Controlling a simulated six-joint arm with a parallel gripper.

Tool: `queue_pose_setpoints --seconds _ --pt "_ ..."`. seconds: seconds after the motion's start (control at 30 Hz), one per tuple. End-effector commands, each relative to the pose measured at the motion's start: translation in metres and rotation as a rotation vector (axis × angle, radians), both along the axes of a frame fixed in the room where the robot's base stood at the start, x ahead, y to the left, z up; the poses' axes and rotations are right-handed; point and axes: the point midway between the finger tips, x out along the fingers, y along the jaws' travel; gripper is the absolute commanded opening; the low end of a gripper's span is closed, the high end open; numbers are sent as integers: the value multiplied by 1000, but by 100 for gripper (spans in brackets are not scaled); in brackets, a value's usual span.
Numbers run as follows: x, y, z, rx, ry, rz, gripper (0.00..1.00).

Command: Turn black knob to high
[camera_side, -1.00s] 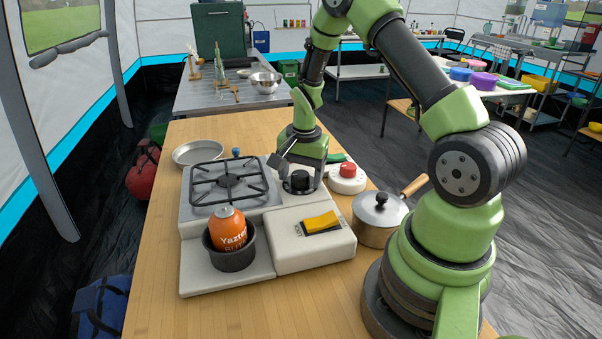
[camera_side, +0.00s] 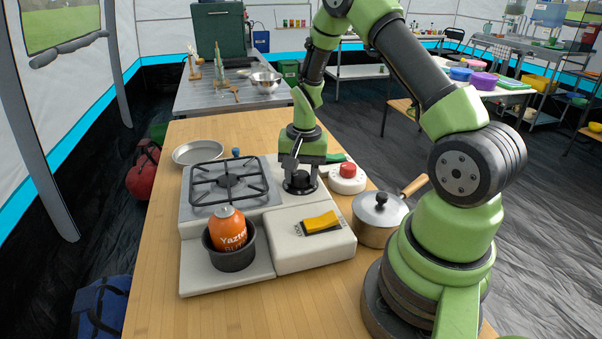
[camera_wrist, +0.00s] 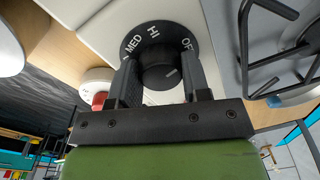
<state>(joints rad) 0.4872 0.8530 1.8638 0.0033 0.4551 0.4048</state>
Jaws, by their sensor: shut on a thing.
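The black knob (camera_side: 300,185) sits at the right of the stove (camera_side: 184,209), beside the burner. My gripper (camera_side: 301,168) is directly above it, pointing down, with its fingers around the knob. In the wrist view the knob (camera_wrist: 158,76) is between the two dark fingers of my gripper (camera_wrist: 163,72), which are shut on it. A dial ring (camera_wrist: 152,42) around it shows MED, HI and part of OFF. A short light mark on the knob slants up and right, toward the OFF side; HI lies to its left. The rest of the ring is hidden by fingers and knob.
A red button on a white base (camera_side: 347,171) stands close right of my gripper. A lidded pot (camera_side: 379,217) is farther right. An orange canister (camera_side: 228,228) sits in a black holder, near a yellow switch (camera_side: 321,222).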

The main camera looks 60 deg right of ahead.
Motion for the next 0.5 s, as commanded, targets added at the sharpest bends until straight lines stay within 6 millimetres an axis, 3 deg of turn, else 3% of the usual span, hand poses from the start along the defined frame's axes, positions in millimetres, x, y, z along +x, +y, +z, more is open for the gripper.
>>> queue_pose_setpoints --seconds 0.5 --pt "1 0 1 3 1 485 20"
